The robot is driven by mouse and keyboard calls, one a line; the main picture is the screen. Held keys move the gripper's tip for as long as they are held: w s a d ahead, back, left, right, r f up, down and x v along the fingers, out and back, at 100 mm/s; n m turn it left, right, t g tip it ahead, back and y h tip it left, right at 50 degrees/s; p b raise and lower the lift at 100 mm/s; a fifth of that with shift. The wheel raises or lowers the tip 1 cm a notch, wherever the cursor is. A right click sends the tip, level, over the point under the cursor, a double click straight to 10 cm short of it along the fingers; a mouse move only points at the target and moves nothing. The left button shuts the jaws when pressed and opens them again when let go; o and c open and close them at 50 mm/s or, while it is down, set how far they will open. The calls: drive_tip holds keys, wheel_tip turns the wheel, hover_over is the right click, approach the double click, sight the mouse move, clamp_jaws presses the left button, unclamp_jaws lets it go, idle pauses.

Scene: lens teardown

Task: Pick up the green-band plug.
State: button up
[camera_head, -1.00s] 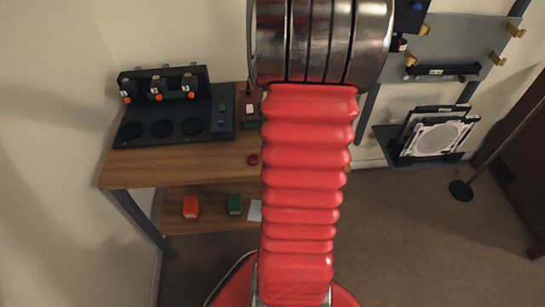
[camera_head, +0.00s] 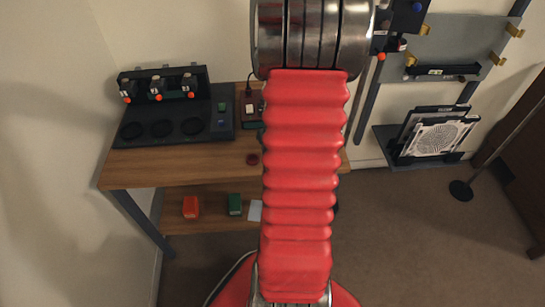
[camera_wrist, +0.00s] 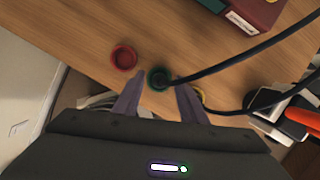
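In the wrist view a green ring (camera_wrist: 158,78) sits at the edge of the wooden desk, with a black cable running from it to the upper right. I cannot tell whether this ring is the plug's band or a fitting in the desk. My gripper (camera_wrist: 160,82) is open, its two dark fingers apart, with the green ring between and just beyond their tips. No contact shows. In the head view my red arm hides the gripper and this ring.
A red ring (camera_wrist: 123,58) lies left of the green one; a yellow ring (camera_wrist: 200,97) is partly hidden by the right finger. A white power strip (camera_wrist: 274,114) with an orange plug (camera_wrist: 305,118) and black cables is at right. A red box (camera_wrist: 250,12) stands on the desk.

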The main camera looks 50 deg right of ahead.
clamp_jaws()
idle(0.4)
wheel_tip(320, 180, up, 10)
idle(0.7)
idle(0.4)
